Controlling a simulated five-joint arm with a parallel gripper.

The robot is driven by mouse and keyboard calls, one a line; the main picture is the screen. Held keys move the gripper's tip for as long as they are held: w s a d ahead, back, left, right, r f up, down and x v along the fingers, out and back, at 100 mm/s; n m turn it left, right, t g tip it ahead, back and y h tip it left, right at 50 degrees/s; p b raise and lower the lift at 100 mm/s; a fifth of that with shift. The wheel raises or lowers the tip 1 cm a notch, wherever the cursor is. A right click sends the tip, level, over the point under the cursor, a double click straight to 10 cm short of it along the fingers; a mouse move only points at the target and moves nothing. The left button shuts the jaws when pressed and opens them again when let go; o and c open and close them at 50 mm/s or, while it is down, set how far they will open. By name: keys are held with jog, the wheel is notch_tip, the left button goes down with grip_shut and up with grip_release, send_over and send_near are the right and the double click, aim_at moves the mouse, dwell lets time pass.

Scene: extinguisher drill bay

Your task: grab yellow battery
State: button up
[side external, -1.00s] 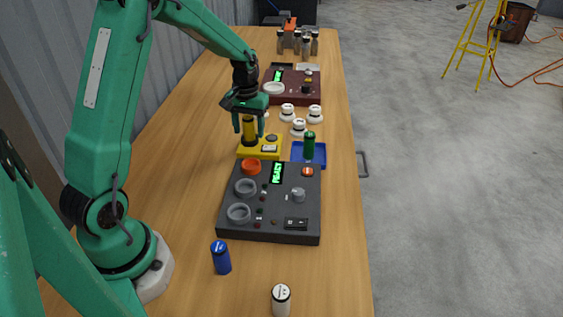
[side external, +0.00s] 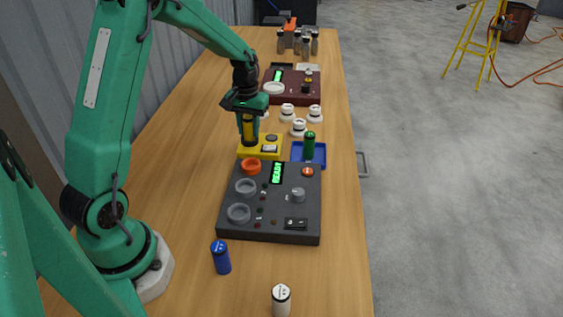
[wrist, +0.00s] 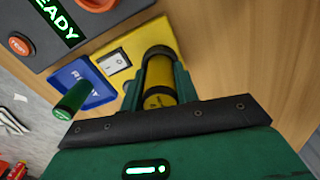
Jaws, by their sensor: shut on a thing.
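The yellow battery (side external: 249,130) stands upright at the left end of a yellow box (side external: 262,153), over a dark ring or end. My gripper (side external: 249,118) points down over it, with its green fingers shut on the battery's two sides. In the wrist view, the yellow battery (wrist: 160,97) lies between the fingers of my gripper (wrist: 158,80), its dark end toward the yellow box (wrist: 115,50). I cannot tell whether the battery's lower end sits in a socket.
A dark grey panel (side external: 270,228) with ring sockets lies in front. A blue tray (side external: 318,161) holds a green battery (side external: 309,144). A blue battery (side external: 221,257) and a white one (side external: 281,299) stand nearer. Several white knobs and a maroon panel (side external: 295,98) lie behind.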

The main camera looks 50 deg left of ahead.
aim_at(249, 118)
jog(key=shift+r, duration=0.15)
jog(key=shift+r, duration=0.6)
jog(key=r, duration=0.3)
jog(key=shift+d+r, duration=0.1)
jog(key=shift+d, duration=0.3)
jog(key=s+d+r, duration=0.2)
jog(key=d+r, duration=0.4)
jog(key=d, duration=0.4)
jog(key=shift+d+r, duration=0.2)
jog(key=shift+d, duration=0.15)
